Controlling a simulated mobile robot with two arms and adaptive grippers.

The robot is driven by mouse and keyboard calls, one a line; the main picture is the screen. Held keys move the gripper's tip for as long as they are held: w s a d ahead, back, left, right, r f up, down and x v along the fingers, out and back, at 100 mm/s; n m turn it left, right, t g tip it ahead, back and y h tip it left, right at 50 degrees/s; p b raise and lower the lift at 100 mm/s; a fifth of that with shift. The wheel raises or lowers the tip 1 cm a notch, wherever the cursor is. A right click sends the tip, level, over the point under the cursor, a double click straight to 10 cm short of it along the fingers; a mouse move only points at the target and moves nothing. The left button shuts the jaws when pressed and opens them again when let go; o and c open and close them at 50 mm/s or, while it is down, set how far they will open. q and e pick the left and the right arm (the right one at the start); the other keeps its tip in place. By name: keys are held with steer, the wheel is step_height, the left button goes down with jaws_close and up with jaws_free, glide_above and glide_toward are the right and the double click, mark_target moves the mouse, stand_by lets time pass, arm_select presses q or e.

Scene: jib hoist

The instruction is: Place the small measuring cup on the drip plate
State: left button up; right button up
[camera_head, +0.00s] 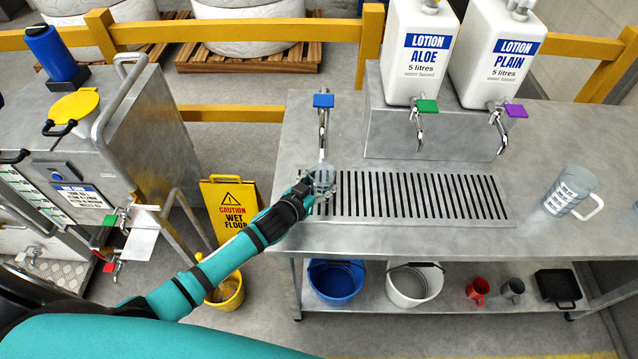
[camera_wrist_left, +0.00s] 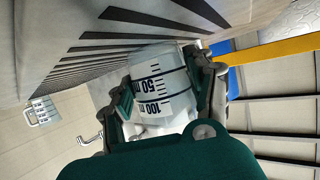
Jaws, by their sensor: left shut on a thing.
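The small measuring cup (camera_head: 323,178) is a clear cup at the left end of the drip plate, under the tap with the blue handle. In the left wrist view the cup (camera_wrist_left: 161,85) shows 50 and 100 ml marks. My left gripper (camera_head: 316,186) is shut on the cup, with a finger on each side of it. The drip plate (camera_head: 420,219) is a slotted metal plate on the steel bench. The cup is over or on its left end; I cannot tell whether its base touches. My right gripper is not in view.
A larger measuring jug (camera_head: 570,192) stands at the bench's right. Lotion containers, aloe (camera_head: 418,55) and plain (camera_head: 497,55), stand behind the plate with taps hanging forward. A blue-handled tap (camera_head: 323,120) rises close behind the cup. A yellow wet-floor sign (camera_head: 229,208) stands left of the bench.

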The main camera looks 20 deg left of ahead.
arm_select(q)
steer(key=o, duration=0.7)
steer(key=shift+f, duration=0.2)
steer(key=o, duration=0.5)
steer(key=shift+r, duration=0.1)
steer(key=shift+r, duration=0.2)
steer(key=shift+s+a, duration=0.1)
steer(key=shift+s, duration=0.25)
steer(key=v, duration=1.1)
steer(key=shift+s+r+b, duration=0.1)
steer(key=shift+r+b, duration=0.05)
steer(key=shift+b, duration=0.25)
